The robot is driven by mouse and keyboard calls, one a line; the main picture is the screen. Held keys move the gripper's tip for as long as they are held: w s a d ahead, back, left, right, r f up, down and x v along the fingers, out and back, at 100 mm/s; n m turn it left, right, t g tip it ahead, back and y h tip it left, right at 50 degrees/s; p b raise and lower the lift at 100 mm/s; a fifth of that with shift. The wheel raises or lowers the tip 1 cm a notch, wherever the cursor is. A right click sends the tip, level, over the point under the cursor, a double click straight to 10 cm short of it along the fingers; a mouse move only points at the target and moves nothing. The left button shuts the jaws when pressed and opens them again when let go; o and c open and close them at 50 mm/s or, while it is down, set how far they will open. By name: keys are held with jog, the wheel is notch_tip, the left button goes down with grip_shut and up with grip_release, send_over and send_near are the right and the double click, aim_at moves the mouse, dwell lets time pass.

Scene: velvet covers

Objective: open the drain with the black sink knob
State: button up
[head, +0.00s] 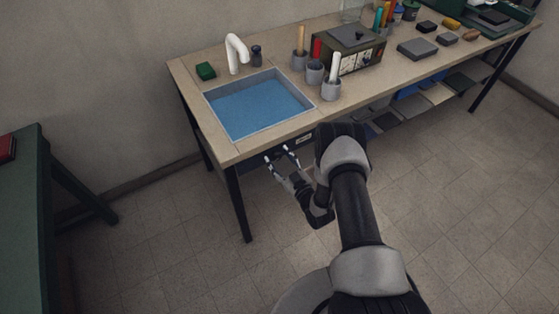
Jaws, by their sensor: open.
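The sink (207,100) is set into the left end of the workbench and is filled with blue water. A white curved faucet (237,50) stands behind it. A small dark upright piece (256,56), which looks like the black sink knob, stands just right of the faucet. The drain itself does not show under the water. My gripper (282,156) is open and empty, in front of the bench's front edge, below the near side of the sink. It is apart from the knob, with the sink between them.
A green sponge-like block (206,71) lies left of the faucet. Grey cups (331,91) with upright tools stand right of the sink, beside a dark green box (348,50) with dials. A green table (22,210) stands at left. The floor between is clear.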

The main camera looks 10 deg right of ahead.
jog(key=shift+c, duration=0.4)
jog(key=c, duration=1)
jog(key=m+b, duration=0.1)
jog(key=m, duration=0.3)
jog(key=shift+d, duration=0.1)
jog(key=m+b, duration=0.1)
jog(key=m, duration=0.4)
jog(key=m+b, duration=0.1)
jog(key=m, duration=0.3)
jog(key=shift+d+f+m, duration=0.1)
jog(key=shift+m, duration=0.2)
jog(key=shift+m+b, duration=0.35)
jog(key=shift+m, duration=1.75)
